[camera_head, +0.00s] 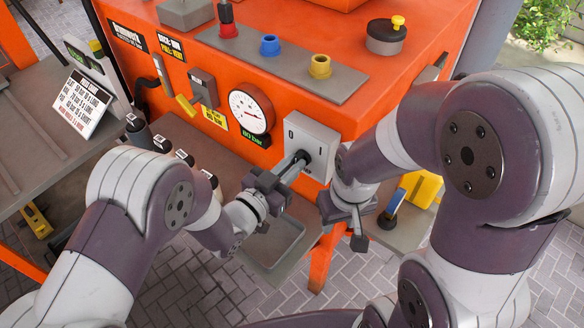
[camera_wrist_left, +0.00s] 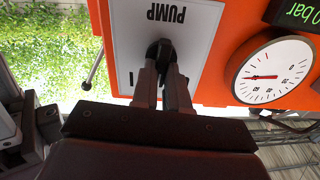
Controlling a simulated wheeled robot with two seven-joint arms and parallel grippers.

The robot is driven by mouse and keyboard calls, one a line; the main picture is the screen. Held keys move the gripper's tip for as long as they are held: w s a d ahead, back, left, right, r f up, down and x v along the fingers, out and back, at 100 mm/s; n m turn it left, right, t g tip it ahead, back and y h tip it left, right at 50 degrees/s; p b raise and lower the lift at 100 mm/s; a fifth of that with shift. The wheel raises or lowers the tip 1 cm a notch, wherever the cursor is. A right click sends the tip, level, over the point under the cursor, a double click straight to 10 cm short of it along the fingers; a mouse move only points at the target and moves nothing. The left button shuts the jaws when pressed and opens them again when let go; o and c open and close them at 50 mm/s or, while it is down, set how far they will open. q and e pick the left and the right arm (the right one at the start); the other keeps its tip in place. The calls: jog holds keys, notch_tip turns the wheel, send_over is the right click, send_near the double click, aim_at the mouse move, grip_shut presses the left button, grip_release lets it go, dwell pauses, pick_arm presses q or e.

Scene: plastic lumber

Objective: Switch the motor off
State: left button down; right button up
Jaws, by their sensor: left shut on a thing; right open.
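A grey switch plate (camera_head: 311,140) sits on the right end of the orange machine's front. It has "0" at its upper left and a black rotary knob (camera_head: 302,156). In the left wrist view the plate (camera_wrist_left: 140,30) reads "PUMP" upside down, with an "I" mark at its left. My left gripper (camera_head: 289,168) is shut on the black knob (camera_wrist_left: 160,50), and its fingers hide part of it. The knob's exact pointing is hard to tell. My right gripper (camera_head: 350,216) is open and empty, below and right of the plate.
A round white gauge (camera_head: 249,109) with a red needle is left of the plate; a green "80 bar" display is below it. A control panel (camera_head: 290,65) with coloured knobs is above. A grey tray (camera_head: 274,246) and a blue-bladed tool (camera_head: 393,205) are below.

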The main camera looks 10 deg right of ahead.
pick_arm(q)
jog(key=shift+w+a+n+b, duration=0.15)
jog(key=shift+n+b, duration=0.1)
jog(key=shift+n, duration=1.65)
jog(key=shift+w+n+b, duration=0.1)
jog(key=shift+n+b, duration=0.1)
jog(key=shift+n, duration=2)
jog(key=c, duration=1.1)
grip_release()
jog(key=shift+c, duration=0.2)
jog(key=shift+a, duration=0.1)
